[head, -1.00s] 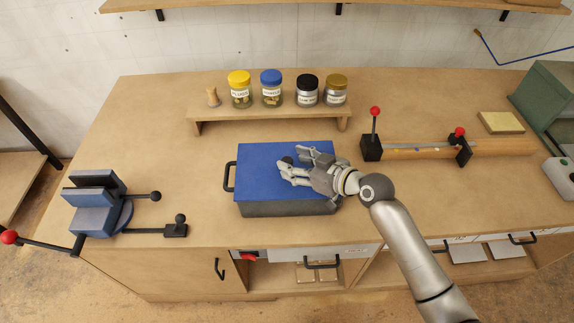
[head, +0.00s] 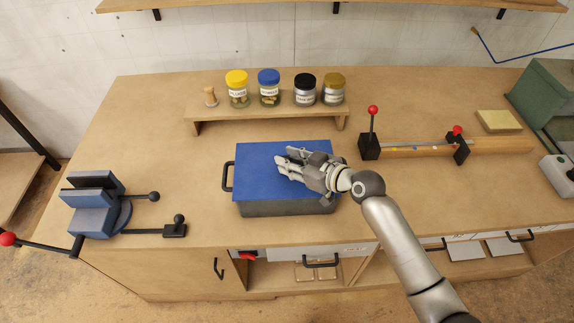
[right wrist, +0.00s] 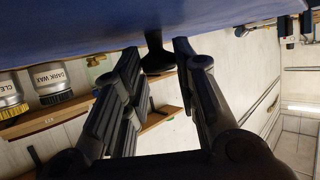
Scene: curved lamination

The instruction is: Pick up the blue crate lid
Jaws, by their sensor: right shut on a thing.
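The blue crate lid (head: 260,178) lies on the dark grey crate (head: 285,209) near the front middle of the bench. In the right wrist view the lid (right wrist: 80,30) fills the top, with its black knob (right wrist: 157,55) between my fingertips. My right gripper (head: 284,161) is over the lid, shut on that knob; the fingers hide the knob in the head view. It also shows in the right wrist view (right wrist: 160,68). I see no clear gap between lid and crate. My left gripper is not in view.
A black handle (head: 227,177) sticks out at the crate's left. Several jars stand on a low wooden riser (head: 265,115) behind. A blue vise (head: 95,205) is at left, a clamped wooden piece (head: 415,148) at right.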

